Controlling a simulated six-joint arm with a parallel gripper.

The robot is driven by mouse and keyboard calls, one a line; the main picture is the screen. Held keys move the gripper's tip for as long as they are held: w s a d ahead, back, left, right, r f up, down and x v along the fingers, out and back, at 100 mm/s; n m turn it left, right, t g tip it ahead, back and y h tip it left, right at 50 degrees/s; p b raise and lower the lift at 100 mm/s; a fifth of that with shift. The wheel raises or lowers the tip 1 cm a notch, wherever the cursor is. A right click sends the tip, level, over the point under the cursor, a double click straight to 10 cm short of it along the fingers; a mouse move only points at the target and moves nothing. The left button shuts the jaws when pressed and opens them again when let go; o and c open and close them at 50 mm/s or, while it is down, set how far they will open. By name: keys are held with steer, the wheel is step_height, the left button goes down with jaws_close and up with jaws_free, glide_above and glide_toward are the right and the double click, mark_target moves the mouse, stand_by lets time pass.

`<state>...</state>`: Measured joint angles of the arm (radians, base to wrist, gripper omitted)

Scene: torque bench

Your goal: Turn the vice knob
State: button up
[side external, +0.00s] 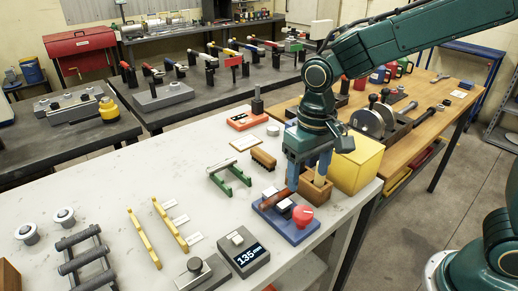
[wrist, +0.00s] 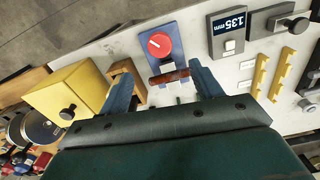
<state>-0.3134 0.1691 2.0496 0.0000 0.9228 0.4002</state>
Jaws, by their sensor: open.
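The vice is a blue base (side external: 294,229) with pale jaw blocks and a round red knob (side external: 303,216) at its front end. In the wrist view the red knob (wrist: 159,44) shows a small white mark and lies beyond the fingertips. A reddish-brown cylinder (side external: 276,199) lies across the vice; the wrist view shows it (wrist: 168,77) between the fingers in the picture. My gripper (side external: 308,180) points down, open, over the back right of the vice, apart from the knob. Its two blue fingers also frame the cylinder in the wrist view (wrist: 160,78). Fingertip height is unclear.
A yellow box (side external: 357,164) and an open wooden box (side external: 314,190) stand close by my gripper. A grey gauge reading 135 mm (side external: 243,251) sits left of the vice. Green rails (side external: 229,174) and a brown block (side external: 263,158) lie behind.

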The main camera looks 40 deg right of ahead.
mark_target(303, 212)
step_height(303, 212, down, 11)
steer(key=shift+r, duration=0.1)
stand_by(0.4)
steer(key=c, duration=1)
